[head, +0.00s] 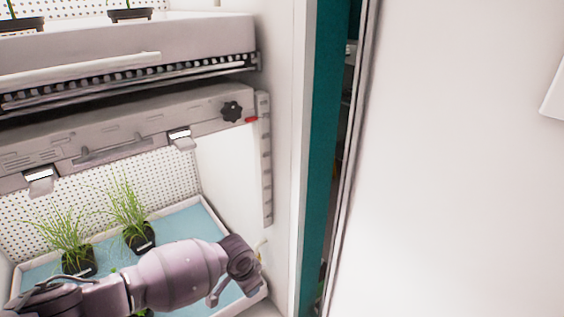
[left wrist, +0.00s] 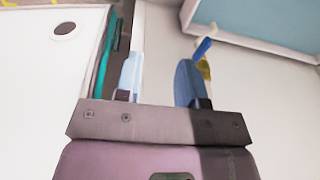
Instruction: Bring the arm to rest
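My left arm (head: 180,275) reaches in from the left across the front of the lower chamber, over the blue-lined tray (head: 200,222). Its far end is near the tray's right side; the fingers cannot be made out in the head view. In the left wrist view my left gripper (left wrist: 160,78) has its two blue fingers spread apart, with nothing visible between them. My right gripper is not in view.
Potted grass plants (head: 130,215) stand in the tray behind my arm, with another plant partly hidden below it. An upper shelf (head: 130,50) and a grey lamp panel (head: 130,130) are above. A white wall panel (head: 460,150) fills the right.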

